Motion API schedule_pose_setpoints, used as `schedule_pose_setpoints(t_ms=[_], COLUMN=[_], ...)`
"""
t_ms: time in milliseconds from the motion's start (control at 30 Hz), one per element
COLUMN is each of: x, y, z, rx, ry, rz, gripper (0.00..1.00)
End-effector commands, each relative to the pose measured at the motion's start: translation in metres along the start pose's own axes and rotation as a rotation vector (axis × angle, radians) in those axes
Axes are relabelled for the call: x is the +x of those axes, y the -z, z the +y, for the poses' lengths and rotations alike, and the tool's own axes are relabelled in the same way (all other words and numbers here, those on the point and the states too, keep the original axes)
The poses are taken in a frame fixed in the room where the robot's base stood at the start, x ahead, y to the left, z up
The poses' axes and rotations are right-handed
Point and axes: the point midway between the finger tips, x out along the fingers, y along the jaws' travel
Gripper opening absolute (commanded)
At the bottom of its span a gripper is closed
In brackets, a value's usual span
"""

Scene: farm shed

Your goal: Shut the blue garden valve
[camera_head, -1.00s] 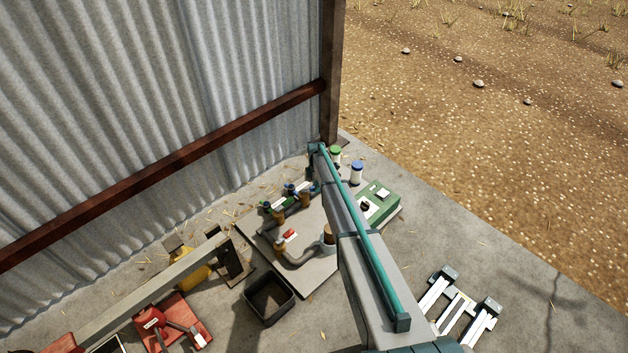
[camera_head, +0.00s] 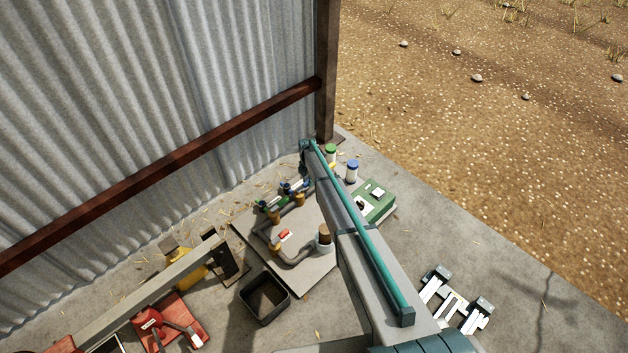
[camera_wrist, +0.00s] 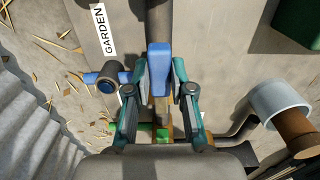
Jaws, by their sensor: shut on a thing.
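The blue garden valve shows in the wrist view as a blue lever (camera_wrist: 159,68) at the centre. A blue part with a round dark cap (camera_wrist: 106,86) is at its left. A white label (camera_wrist: 105,30) reading GARDEN lies above. My gripper (camera_wrist: 160,76) has its two teal fingers closed on either side of the blue lever, gripping it. The lever's long side runs up the picture, roughly in line with the grey pipe (camera_wrist: 158,20) above it. In the head view the blue valve (camera_head: 295,186) is small beside my arm, and my fingers cannot be made out.
A green valve (camera_head: 268,204) is close to the blue one on the same grey board (camera_head: 318,278). A bent pipe and a grey-and-brown fitting (camera_wrist: 280,108) are at right. A corrugated wall (camera_head: 150,110) is close at left. A black bin (camera_head: 265,298) stands in front.

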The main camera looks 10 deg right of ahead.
Motion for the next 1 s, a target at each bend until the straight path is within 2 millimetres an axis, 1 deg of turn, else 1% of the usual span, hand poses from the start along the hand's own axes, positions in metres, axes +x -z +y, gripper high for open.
schedule_pose_setpoints(t_ms=[267, 300, 433, 467, 800, 867, 1000], x=[0.0, 0.0, 0.0, 0.0, -0.002, -0.006, -0.024], y=[0.0, 0.0, 0.0, 0.0, 0.0, 0.0, 0.0], z=[0.0, 0.001, 0.001, 0.0, 0.0, 0.0, 0.0], rx=[-0.005, -0.005, -0.004, -0.004, -0.002, -0.002, -0.002], ry=[0.0, 0.0, 0.0, 0.0, 0.0, 0.0, -0.002], rz=[-0.001, -0.002, -0.001, -0.001, -0.001, -0.001, -0.002], gripper=[0.0, 0.24, 0.46, 0.48, 0.48, 0.48, 0.48])
